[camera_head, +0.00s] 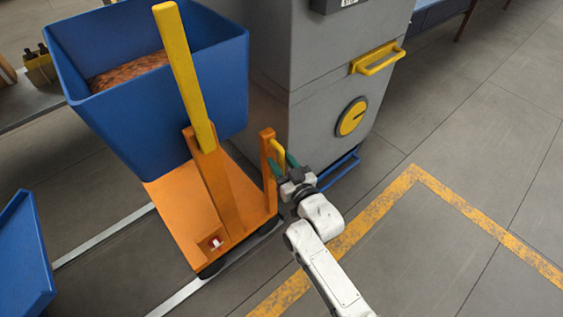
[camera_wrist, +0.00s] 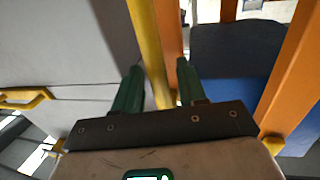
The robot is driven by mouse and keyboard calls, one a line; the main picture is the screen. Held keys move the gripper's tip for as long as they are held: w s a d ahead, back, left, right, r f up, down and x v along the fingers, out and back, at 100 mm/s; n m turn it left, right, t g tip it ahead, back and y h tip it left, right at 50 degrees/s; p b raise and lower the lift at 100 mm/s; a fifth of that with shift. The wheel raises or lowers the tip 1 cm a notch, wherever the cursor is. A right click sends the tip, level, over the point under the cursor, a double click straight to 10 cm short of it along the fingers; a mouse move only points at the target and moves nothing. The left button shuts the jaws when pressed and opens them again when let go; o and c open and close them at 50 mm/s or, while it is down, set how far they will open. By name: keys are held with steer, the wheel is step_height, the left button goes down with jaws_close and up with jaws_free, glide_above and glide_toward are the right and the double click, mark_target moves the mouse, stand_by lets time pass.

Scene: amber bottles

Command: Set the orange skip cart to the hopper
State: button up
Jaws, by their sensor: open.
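The orange skip cart (camera_head: 167,198) stands on the floor at centre-left in the head view and carries a blue tub (camera_head: 130,130) with rusty brown material in it. A thick yellow lever (camera_head: 183,75) rises from its upright. A yellow handle bar (camera_head: 277,158) is on the orange post at its right. My gripper (camera_head: 283,166) is at this bar. In the wrist view the green fingers are open, with the yellow bar (camera_wrist: 148,45) between their tips; contact cannot be told. I cannot tell which thing is the hopper.
A grey cabinet (camera_head: 318,110) with a yellow handle (camera_head: 377,60) and a yellow dial (camera_head: 351,117) stands close right of the cart. Another blue container (camera_head: 22,265) is at lower left. Pale floor rails run by the cart. Floor with a yellow line (camera_head: 450,204) is clear at right.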

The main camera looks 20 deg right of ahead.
jaws_close()
steer(key=shift+a, duration=0.1)
stand_by(0.4)
